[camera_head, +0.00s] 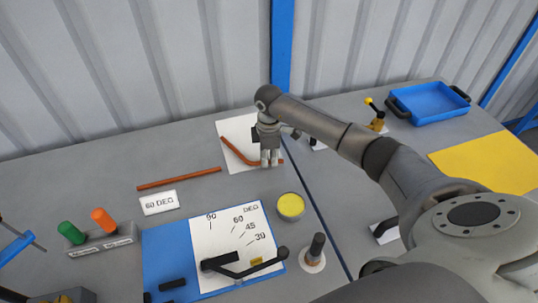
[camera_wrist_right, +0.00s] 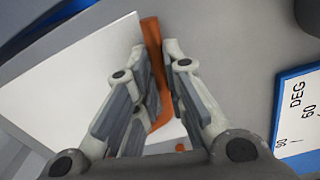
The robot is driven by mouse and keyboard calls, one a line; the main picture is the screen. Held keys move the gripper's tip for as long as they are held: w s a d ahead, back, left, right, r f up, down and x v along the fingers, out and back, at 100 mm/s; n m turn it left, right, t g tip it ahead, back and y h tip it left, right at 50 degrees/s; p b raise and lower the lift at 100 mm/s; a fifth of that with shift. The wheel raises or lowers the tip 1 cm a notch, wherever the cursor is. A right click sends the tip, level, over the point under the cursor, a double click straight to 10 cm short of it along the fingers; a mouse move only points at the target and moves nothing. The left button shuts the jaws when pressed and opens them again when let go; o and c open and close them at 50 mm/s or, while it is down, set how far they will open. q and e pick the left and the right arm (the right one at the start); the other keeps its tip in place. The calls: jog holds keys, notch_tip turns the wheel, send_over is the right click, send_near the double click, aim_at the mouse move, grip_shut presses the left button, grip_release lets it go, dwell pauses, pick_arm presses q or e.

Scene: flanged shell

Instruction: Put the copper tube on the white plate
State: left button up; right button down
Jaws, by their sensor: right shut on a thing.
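The copper tube (camera_head: 238,152) is bent and orange-brown. In the head view it appears over the white plate (camera_head: 229,127), with one leg toward the upper left and the other passing behind my fingers. My right gripper (camera_head: 270,164) points down and is shut on the copper tube. In the wrist view the tube (camera_wrist_right: 153,45) runs between the fingers, along the edge of the white plate (camera_wrist_right: 60,85). I cannot tell whether the tube touches the plate. My left gripper is not in view.
A straight copper rod (camera_head: 180,178) lies left of the plate, near a "60 DEG" card (camera_head: 159,202). In front are a blue board with an angle chart (camera_head: 215,225) and a yellow-topped round can (camera_head: 290,206). A blue tray (camera_head: 432,103) stands at the back right.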

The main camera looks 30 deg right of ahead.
jog(key=shift+f, duration=0.1)
jog(key=shift+f, duration=0.1)
jog(key=c, duration=1.5)
grip_release()
jog(key=shift+r, duration=0.55)
notch_tip(320, 180, up, 11)
jog(key=b, duration=0.3)
jog(key=shift+s, duration=0.2)
